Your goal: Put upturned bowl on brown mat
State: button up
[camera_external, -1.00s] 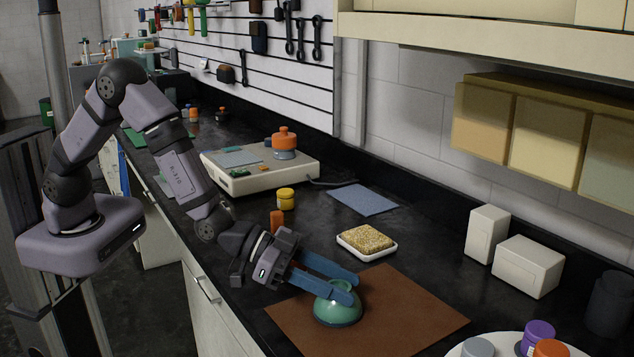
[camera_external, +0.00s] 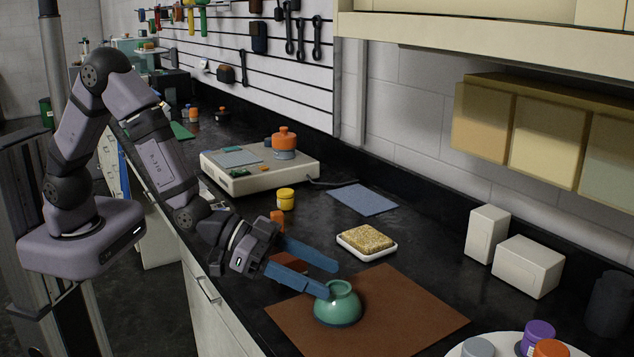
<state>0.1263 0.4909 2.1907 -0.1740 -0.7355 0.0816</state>
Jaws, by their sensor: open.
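The upturned green bowl (camera_external: 339,305) rests upside down on the brown mat (camera_external: 408,310), near the mat's left part, with its narrow foot facing up. My gripper (camera_external: 331,280) is open and empty, with its two blue fingers just behind and to the left of the bowl. The nearer fingertip overlaps the bowl's upper left edge in the picture; I cannot tell whether they touch.
A white dish with a tan sponge-like block (camera_external: 367,241) stands behind the mat. A blue cloth (camera_external: 362,199), a yellow jar (camera_external: 286,198) and white boxes (camera_external: 528,265) stand farther off. A round white tray (camera_external: 510,345) with several lids is at the front right.

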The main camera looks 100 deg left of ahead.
jog(key=v, duration=0.7)
jog(key=shift+s+b, duration=0.35)
jog(key=shift+b, duration=0.1)
jog(key=s+f+g, duration=0.1)
jog(key=s, duration=0.1)
jog(key=s+f+g, duration=0.1)
jog(key=s+g, duration=0.1)
jog(key=s+f+g+p, duration=0.1)
jog(key=s+f, duration=0.1)
jog(key=shift+s+f+g+h, duration=0.1)
jog(key=shift+s+g+h, duration=0.1)
jog(key=shift+g+h, duration=0.1)
jog(key=s+a+g+p, duration=0.1)
jog(key=s+g, duration=0.3)
jog(key=s, duration=0.6)
jog(key=s+a+f+g+p, duration=0.1)
jog(key=s+a+g, duration=0.2)
jog(key=s, duration=0.8)
jog(key=shift+a+f+g, duration=0.15)
jog(key=shift+f+g, duration=0.1)
jog(key=shift+g, duration=0.75)
